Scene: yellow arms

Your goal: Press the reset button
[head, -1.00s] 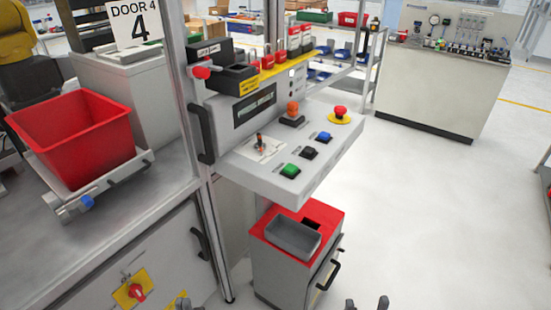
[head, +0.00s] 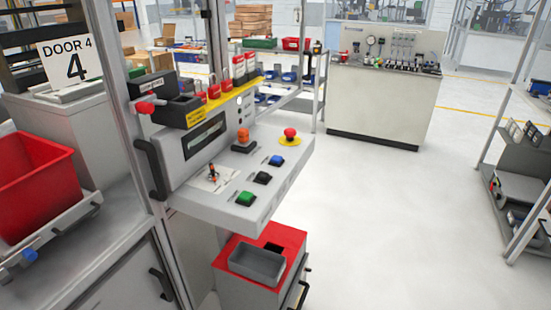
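A grey control panel (head: 222,207) juts out from a metal frame at the centre left. Along its sloped top are a green button (head: 246,198), a black button (head: 262,177) and a blue button (head: 277,160). A red mushroom button on a yellow ring (head: 290,136) is at the far right corner, and an orange knob or lamp (head: 243,138) stands behind the black button. A small lever or key switch (head: 212,174) sits on a white plate at the left. Labels are too small to read, so I cannot tell which is reset. Neither gripper is in view.
A red-topped cabinet (head: 287,243) with a grey tray (head: 256,264) stands below the panel. A red bin (head: 35,180) is on the left bench. A cream test bench (head: 382,100) is behind, shelving (head: 520,165) at right. Open floor lies between.

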